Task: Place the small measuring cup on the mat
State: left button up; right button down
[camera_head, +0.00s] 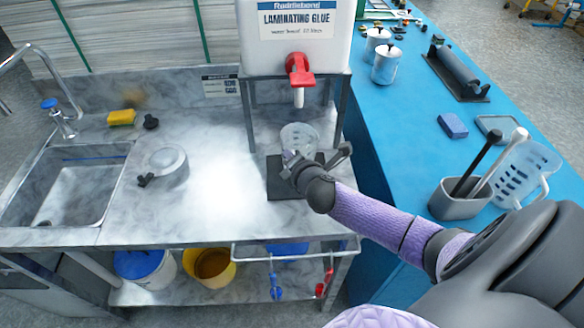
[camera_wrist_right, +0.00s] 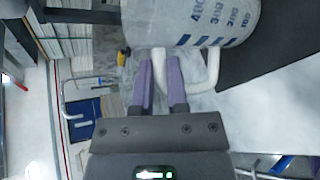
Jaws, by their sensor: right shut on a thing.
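The small measuring cup (camera_head: 299,137) is clear with blue markings. In the head view it appears at the back edge of the black mat (camera_head: 279,187), under the tank's tap. My right gripper (camera_head: 292,160) is in front of it. In the wrist view my right gripper (camera_wrist_right: 162,88) is shut on the cup's white handle, with the cup body (camera_wrist_right: 195,22) just beyond the fingers. The mat (camera_wrist_right: 272,60) lies right of the cup there. My right forearm hides part of the mat, and I cannot tell whether the cup touches it. My left gripper is not in view.
The glue tank (camera_head: 297,35) with its red tap (camera_head: 299,70) stands on a metal frame behind the cup. A larger measuring jug (camera_head: 527,170) and grey holder (camera_head: 462,203) stand on the blue table.

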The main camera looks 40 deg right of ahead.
notch_tip(320, 180, down, 2)
jog(key=shift+f+b, duration=0.15)
jog(key=shift+b, duration=0.15)
jog(key=c, duration=0.6)
grip_release()
jog(key=shift+c, duration=0.2)
pick_arm(q)
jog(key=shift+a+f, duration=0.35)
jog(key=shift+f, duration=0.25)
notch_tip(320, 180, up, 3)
jog(key=p, duration=0.3)
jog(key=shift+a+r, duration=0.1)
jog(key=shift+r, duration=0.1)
pick_arm(e)
jog(key=v, duration=1.2)
